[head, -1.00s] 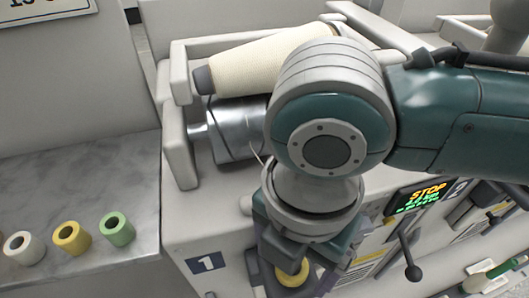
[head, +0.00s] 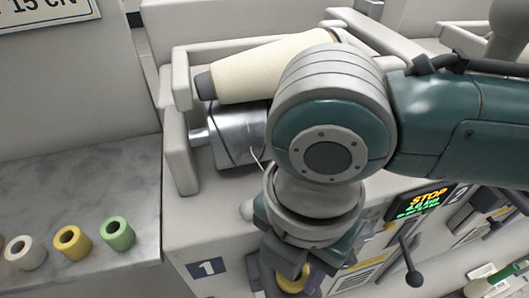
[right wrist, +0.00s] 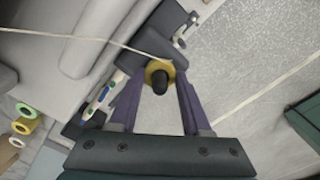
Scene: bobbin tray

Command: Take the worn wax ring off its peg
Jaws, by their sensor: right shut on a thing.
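The worn wax ring is a yellow ring (head: 292,284) low in the head view, partly covered by my right gripper. In the right wrist view the yellow ring (right wrist: 150,68) sits around a dark peg (right wrist: 161,82), whose rounded end points toward the camera. My right gripper (head: 291,278) reaches down over the front of the machine. In the right wrist view its two purple fingers (right wrist: 160,82) are shut on the ring from both sides. My left gripper is in neither view.
A white ring (head: 25,252), a yellow ring (head: 72,243) and a green ring (head: 117,234) stand on a grey ledge (head: 90,180) at the left. A cream yarn cone (head: 262,70) lies above a metal drum (head: 228,132). A thin thread (right wrist: 80,38) crosses the wrist view. A dark lever (head: 409,258) sticks out at right.

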